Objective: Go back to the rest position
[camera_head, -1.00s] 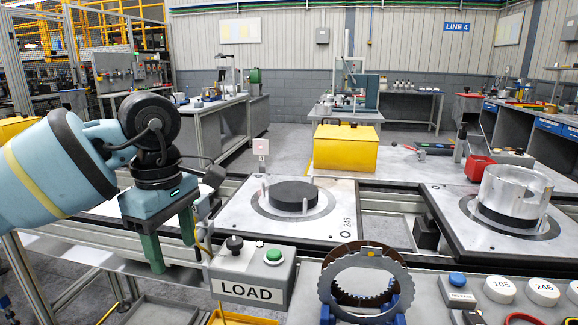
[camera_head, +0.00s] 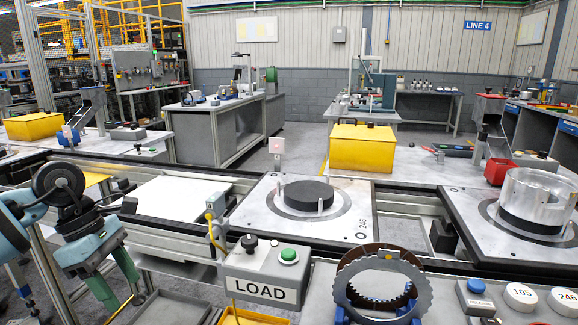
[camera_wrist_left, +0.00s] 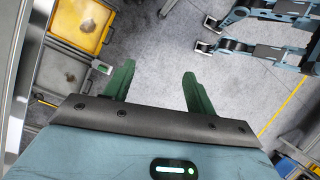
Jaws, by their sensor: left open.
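My left gripper (camera_head: 122,287) is at the lower left of the head view, beside the conveyor and left of the LOAD box. Its two green fingers are apart with nothing between them. In the left wrist view the fingers (camera_wrist_left: 155,88) also stand open and empty above the grey floor. My right gripper does not show in the head view. Parts of another dark and blue-grey arm or leg assembly show at the top right of the left wrist view; I cannot tell what they are.
The LOAD box (camera_head: 265,272) with a green button stands right of my gripper. A pallet (camera_head: 250,212) carries a black disc (camera_head: 308,194); another pallet (camera_head: 470,215) carries a metal cylinder (camera_head: 540,190). A toothed ring (camera_head: 408,275) stands in front. A yellow bin (camera_wrist_left: 80,20) lies below left.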

